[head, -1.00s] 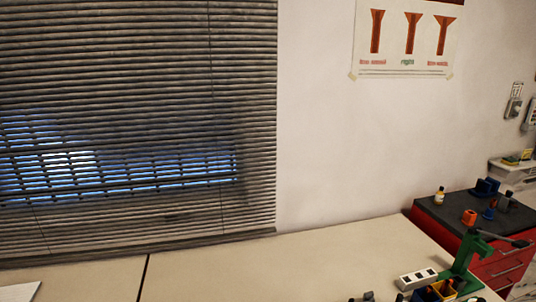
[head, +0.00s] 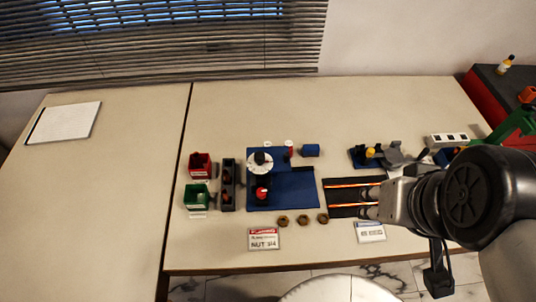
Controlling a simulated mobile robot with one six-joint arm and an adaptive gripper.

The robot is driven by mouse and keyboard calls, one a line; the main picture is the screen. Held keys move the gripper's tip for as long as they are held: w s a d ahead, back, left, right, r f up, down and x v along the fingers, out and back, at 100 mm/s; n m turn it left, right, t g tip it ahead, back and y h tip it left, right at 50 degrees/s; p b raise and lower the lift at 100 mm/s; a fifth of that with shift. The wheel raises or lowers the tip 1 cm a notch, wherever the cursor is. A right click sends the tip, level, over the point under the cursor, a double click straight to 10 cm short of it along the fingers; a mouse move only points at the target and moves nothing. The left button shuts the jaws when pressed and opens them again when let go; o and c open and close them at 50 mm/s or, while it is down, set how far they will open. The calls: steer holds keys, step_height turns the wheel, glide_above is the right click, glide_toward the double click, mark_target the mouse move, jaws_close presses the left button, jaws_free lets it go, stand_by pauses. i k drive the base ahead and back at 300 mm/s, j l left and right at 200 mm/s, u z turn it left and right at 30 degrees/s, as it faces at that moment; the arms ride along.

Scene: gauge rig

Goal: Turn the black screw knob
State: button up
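A blue base plate (head: 283,199) lies on the table in the head view. A white round dial (head: 254,169) stands on it, with a small black knob (head: 259,158) on top. It looks like the black screw knob, but is too small to be sure. A red knob (head: 262,193) sits in front of the dial. My gripper (head: 368,201) is to the right of the plate, above or near a black mat, pointing left. Its two fingers look apart with nothing seen between them. It is clear of the dial and the knob.
Red (head: 200,164) and green (head: 196,196) bins and a dark holder (head: 228,186) stand left of the plate. Several brown nuts (head: 303,219) lie in front. A black mat (head: 340,197) bears two orange-lit strips. A white power strip (head: 447,140) is at the right. The left table is mostly clear.

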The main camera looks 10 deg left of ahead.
mark_target(259, 156)
steer(key=k+u, duration=0.1)
steer(key=u, duration=0.35)
steer(key=k+j+u, duration=0.1)
steer(key=u, duration=0.4)
